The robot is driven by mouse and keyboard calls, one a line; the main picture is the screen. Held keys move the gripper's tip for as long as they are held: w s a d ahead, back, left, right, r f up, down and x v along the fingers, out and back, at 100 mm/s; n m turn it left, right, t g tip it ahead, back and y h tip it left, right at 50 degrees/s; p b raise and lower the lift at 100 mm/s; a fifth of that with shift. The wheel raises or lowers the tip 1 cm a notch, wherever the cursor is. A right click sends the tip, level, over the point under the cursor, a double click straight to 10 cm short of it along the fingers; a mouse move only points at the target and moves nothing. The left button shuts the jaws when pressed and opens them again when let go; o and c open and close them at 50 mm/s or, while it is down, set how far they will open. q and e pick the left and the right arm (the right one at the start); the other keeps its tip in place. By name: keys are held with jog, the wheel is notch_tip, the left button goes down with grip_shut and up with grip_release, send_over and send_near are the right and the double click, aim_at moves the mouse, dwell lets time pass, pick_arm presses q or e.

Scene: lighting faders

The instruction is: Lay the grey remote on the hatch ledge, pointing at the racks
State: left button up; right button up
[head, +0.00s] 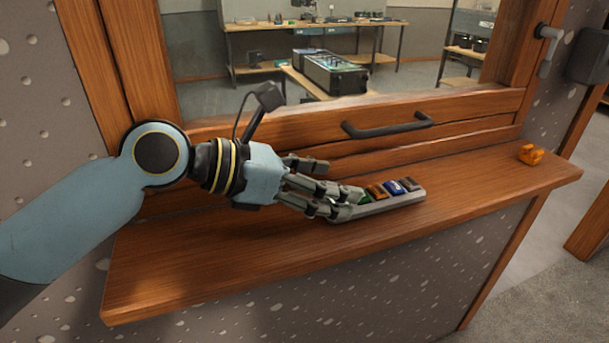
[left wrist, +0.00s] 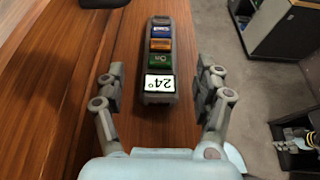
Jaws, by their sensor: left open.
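The grey remote (head: 385,201) lies flat on the wooden hatch ledge (head: 200,262), its length running roughly along the ledge. It has green, orange and blue buttons and another at the far end. In the left wrist view the remote (left wrist: 159,62) shows a white display reading 24° upside down at its near end. My left gripper (head: 338,188) is open, low over the ledge at the display end. Its fingers (left wrist: 159,90) stand on both sides of the remote with gaps. In the head view the fingers hide the display.
An orange object (head: 530,154) sits at the ledge's right end. A dark handle (head: 388,126) is on the wooden frame behind. Equipment (head: 330,72) and benches stand beyond the glass. The ledge's left part is clear. A jointed part, perhaps mine, shows at lower right in the wrist view.

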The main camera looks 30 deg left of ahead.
pick_arm(q)
jog(key=v, duration=0.4)
jog(key=shift+s, duration=0.15)
pick_arm(e)
jog(key=shift+a+r, duration=0.2)
jog(key=shift+r, duration=0.05)
jog(key=shift+a, duration=0.2)
